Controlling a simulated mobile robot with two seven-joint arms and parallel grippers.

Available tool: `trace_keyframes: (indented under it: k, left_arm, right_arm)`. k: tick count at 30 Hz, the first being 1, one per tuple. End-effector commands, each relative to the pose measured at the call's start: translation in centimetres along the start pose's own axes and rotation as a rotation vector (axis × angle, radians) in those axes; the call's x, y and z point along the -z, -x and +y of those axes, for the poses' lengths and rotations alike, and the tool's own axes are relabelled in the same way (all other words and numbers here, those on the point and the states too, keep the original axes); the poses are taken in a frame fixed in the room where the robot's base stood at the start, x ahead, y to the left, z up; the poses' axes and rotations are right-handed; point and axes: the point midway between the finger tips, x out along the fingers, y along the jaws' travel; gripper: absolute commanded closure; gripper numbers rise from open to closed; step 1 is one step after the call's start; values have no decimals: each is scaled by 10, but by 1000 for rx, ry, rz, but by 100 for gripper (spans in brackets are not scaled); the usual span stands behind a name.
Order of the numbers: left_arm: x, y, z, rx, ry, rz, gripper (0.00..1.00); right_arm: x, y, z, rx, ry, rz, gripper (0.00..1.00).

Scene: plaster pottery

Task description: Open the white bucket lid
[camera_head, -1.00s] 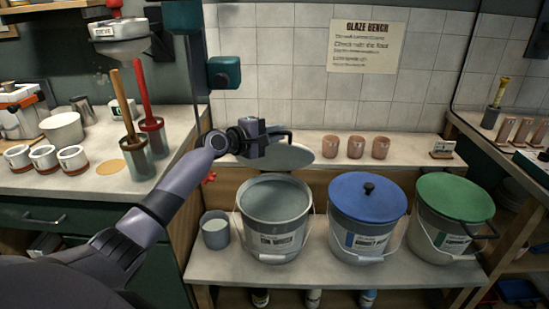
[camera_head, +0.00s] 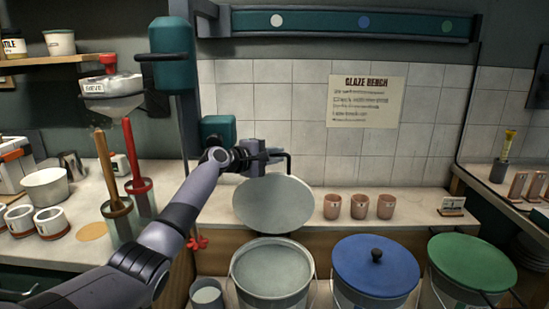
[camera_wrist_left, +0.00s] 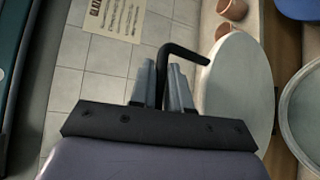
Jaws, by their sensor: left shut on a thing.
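The white bucket (camera_head: 272,285) stands uncovered at the bottom of the head view, its pale grey contents showing. Its round pale lid (camera_head: 274,204) is off the bucket, above and behind it, with its flat face tilted toward the camera. My left gripper (camera_head: 268,157) is shut on the lid's dark bent handle (camera_head: 288,163), above the lid. In the left wrist view the fingers (camera_wrist_left: 166,82) close on the black handle (camera_wrist_left: 184,52), with the lid (camera_wrist_left: 234,88) to the right. The lid hides part of the shelf behind. My right gripper is not in view.
A blue-lidded bucket (camera_head: 375,270) and a green-lidded bucket (camera_head: 470,268) stand to the right. Several copper-coloured cups (camera_head: 359,206) line the back ledge right of the lid. A small grey pail (camera_head: 206,293) is left of the open bucket. A sign hangs on the tiled wall.

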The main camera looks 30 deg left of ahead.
Motion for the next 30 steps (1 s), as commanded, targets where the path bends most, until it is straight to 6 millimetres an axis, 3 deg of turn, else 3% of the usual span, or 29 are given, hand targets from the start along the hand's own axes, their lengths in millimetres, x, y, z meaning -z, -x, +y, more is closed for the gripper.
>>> trace_keyframes:
  k: [9, 10, 11, 12, 23, 30]
  left_arm:
    - [0, 0, -1, 1, 0, 1, 100]
    - [0, 0, -1, 1, 0, 0, 77]
    - [0, 0, -1, 1, 0, 0, 67]
    - [0, 0, -1, 1, 0, 0, 64]
    - [0, 0, -1, 1, 0, 0, 64]
    - [1, 12, -1, 0, -1, 2, 64]
  right_arm:
    - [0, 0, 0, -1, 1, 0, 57]
    - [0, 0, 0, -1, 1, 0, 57]
    - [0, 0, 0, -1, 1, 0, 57]
    - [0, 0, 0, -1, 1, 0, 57]
    - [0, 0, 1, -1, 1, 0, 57]
    - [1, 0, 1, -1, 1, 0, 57]
